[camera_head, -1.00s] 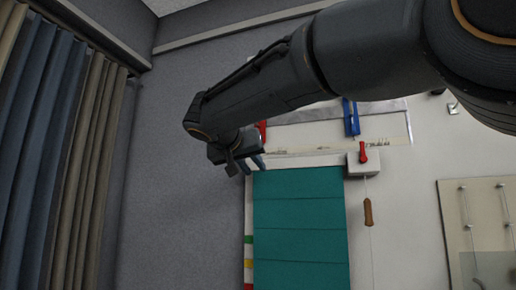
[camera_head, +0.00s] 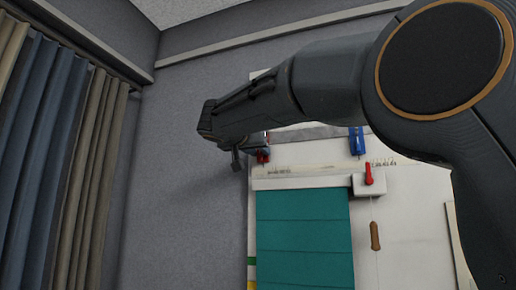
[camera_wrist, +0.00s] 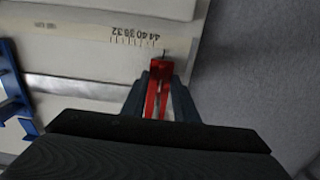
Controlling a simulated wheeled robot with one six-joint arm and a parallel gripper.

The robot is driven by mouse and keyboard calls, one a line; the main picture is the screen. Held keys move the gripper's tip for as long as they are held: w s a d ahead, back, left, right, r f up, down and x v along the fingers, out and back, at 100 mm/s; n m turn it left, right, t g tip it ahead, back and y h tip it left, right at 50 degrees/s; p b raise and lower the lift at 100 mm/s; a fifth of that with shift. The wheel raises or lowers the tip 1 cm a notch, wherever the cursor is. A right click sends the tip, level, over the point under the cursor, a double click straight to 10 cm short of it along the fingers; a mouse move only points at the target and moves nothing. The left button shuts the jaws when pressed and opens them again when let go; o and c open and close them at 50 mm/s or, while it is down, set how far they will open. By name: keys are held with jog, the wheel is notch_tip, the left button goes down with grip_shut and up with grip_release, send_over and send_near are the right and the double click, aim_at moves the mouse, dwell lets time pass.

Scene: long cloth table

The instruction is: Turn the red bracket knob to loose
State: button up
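The red bracket (camera_wrist: 160,82) shows in the wrist view at the end of a pale rail with a printed scale. It lies in line with the gap between the two dark fingers of my gripper (camera_wrist: 161,88). The fingers stand apart, one on each side of the red part in the picture; I cannot tell whether they touch it. In the head view, my gripper (camera_head: 249,158) is high at the wall, beside a small red part at the upper left of the board. My gripper hides much of this part, and its knob's setting cannot be read.
A blue bracket (camera_head: 357,141) is farther right and also shows in the wrist view (camera_wrist: 14,92). A separate red lever (camera_head: 369,174) sits on a white box above a hanging cord with a brown toggle (camera_head: 375,236). A teal blind (camera_head: 304,240) hangs below. Curtains (camera_head: 50,160) are left.

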grip_shut()
jog(key=shift+n+b, duration=0.3)
jog(key=shift+b, duration=0.05)
jog(key=n, duration=0.5)
jog(key=n+b, duration=0.1)
jog(key=n, duration=1.1)
jog(key=shift+w+a+f, duration=0.1)
jog(key=shift+a+f, duration=0.15)
dwell(0.4)
